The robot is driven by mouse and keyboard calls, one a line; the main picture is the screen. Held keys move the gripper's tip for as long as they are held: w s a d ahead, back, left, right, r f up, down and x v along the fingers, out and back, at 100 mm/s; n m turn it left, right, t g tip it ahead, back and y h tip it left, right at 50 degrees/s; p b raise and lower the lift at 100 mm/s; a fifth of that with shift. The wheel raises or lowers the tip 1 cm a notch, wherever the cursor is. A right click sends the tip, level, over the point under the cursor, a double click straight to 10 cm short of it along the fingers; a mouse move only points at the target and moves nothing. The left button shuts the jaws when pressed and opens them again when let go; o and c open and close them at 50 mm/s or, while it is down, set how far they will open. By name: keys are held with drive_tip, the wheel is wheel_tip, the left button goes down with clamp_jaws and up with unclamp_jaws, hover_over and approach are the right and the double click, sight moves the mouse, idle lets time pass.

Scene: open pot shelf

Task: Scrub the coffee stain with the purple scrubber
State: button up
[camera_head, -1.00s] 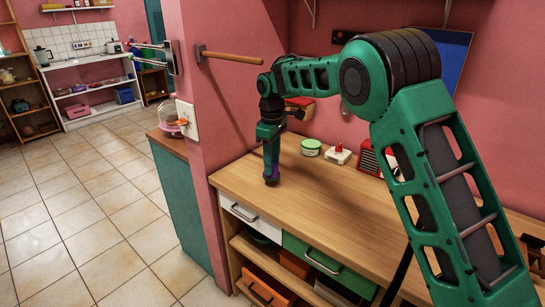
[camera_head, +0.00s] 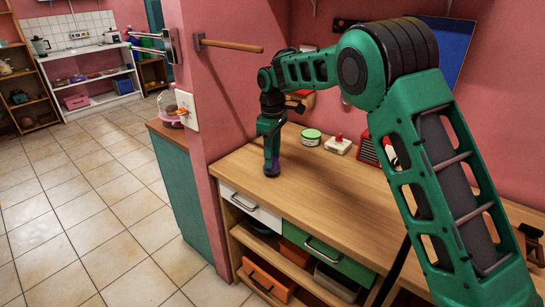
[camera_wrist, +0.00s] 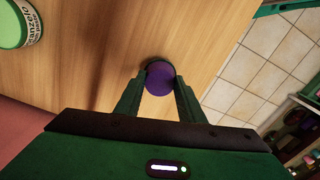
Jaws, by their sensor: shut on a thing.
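The purple scrubber (camera_wrist: 160,78) is round and sits between my gripper's fingertips (camera_wrist: 159,84) in the wrist view. My gripper (camera_head: 271,168) is shut on it and points down. It holds the scrubber at or just above the wooden counter (camera_head: 330,190), near the counter's left front part. I cannot tell whether the scrubber touches the wood. No coffee stain shows clearly in either view; the wood under the scrubber is hidden.
A green-lidded tub (camera_head: 311,138) and a white item with a red top (camera_head: 339,145) stand behind and right of my gripper. The tub also shows in the wrist view (camera_wrist: 14,25). A wooden bar (camera_head: 230,46) juts from the wall. The counter's front middle is clear.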

drive_tip(key=shift+f, duration=0.9)
drive_tip(key=shift+a, duration=0.1)
drive_tip(key=shift+w+a+r, duration=0.1)
drive_tip(key=shift+w+a, duration=1.15)
drive_tip(key=shift+a, duration=0.3)
drive_tip(key=shift+s, duration=0.1)
drive_tip(key=shift+s+d+f, duration=0.2)
drive_tip(key=shift+s+d, duration=0.4)
drive_tip(key=shift+d, duration=0.15)
drive_tip(key=shift+s+d+f, duration=0.15)
drive_tip(key=shift+s+d, duration=0.4)
drive_tip(key=shift+d, duration=0.2)
drive_tip(key=shift+s+d+f, duration=0.15)
drive_tip(key=shift+d, duration=0.05)
drive_tip(key=shift+c, duration=0.4)
drive_tip(key=shift+a+r, duration=0.1)
drive_tip(key=shift+r, duration=3.15)
drive_tip(key=shift+c, duration=0.2)
